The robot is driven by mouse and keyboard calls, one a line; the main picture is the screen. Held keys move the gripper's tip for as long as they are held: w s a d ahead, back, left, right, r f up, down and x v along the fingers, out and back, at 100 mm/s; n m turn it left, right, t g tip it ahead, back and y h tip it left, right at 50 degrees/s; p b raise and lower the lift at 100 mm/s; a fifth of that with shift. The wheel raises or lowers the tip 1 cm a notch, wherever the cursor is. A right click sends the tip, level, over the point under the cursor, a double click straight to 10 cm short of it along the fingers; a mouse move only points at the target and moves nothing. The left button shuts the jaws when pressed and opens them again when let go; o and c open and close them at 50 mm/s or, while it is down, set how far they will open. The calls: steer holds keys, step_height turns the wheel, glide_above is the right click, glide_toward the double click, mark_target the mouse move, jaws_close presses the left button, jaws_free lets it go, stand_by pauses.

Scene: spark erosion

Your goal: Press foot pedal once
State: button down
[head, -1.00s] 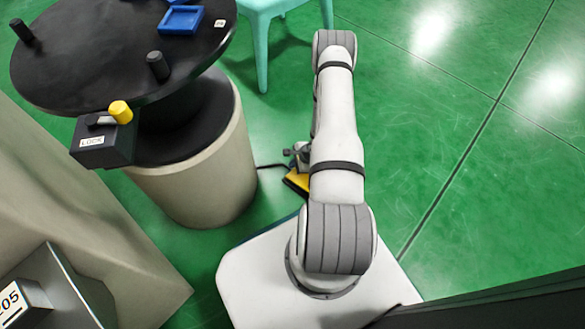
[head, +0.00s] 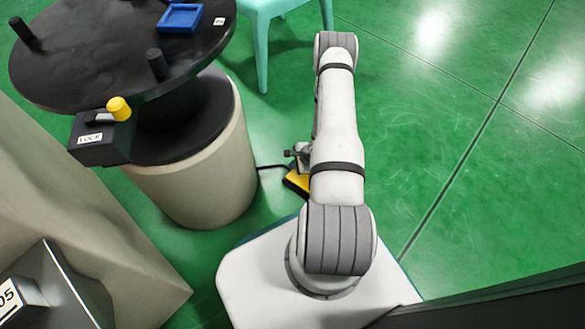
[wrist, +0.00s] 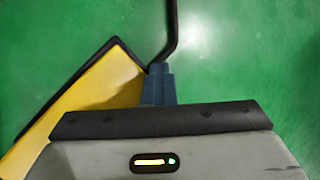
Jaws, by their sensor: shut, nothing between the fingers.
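The foot pedal (head: 297,180) is a yellow plate with a dark edge on the green floor. It is partly hidden behind my arm in the head view. In the wrist view the yellow pedal (wrist: 88,92) lies slanted at the left. My gripper (wrist: 158,68) is shut and empty, its blue-grey fingers over the pedal's right edge in that view. I cannot tell whether they touch it. In the head view my gripper (head: 292,153) shows small and dark beside my arm, just above the pedal.
A black cable (wrist: 172,30) runs by the pedal. A beige pedestal (head: 205,185) carries a round black table (head: 95,65) with a box labelled LOCK (head: 100,143). A teal stool (head: 262,35) stands behind. The floor at right is clear.

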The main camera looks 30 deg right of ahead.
steer(key=shift+s+d+f, duration=0.1)
steer(key=shift+s+f, duration=0.55)
steer(key=shift+f, duration=0.15)
steer(key=shift+r, duration=0.15)
steer(key=shift+s+a+r+p, duration=0.1)
steer(key=shift+a+r+p, duration=0.1)
steer(key=shift+r+p, duration=0.3)
steer(key=shift+s+a+r+p, duration=0.1)
steer(key=shift+a+r+p, duration=0.05)
steer(key=shift+r+p, duration=0.3)
steer(key=shift+w+r, duration=0.1)
steer(key=shift+w, duration=0.05)
steer(key=r+p, duration=0.1)
steer(key=w+r+p, duration=0.1)
steer(key=r, duration=0.1)
steer(key=w+r+p, duration=0.1)
steer(key=shift+a+r, duration=0.2)
steer(key=shift+r, duration=0.2)
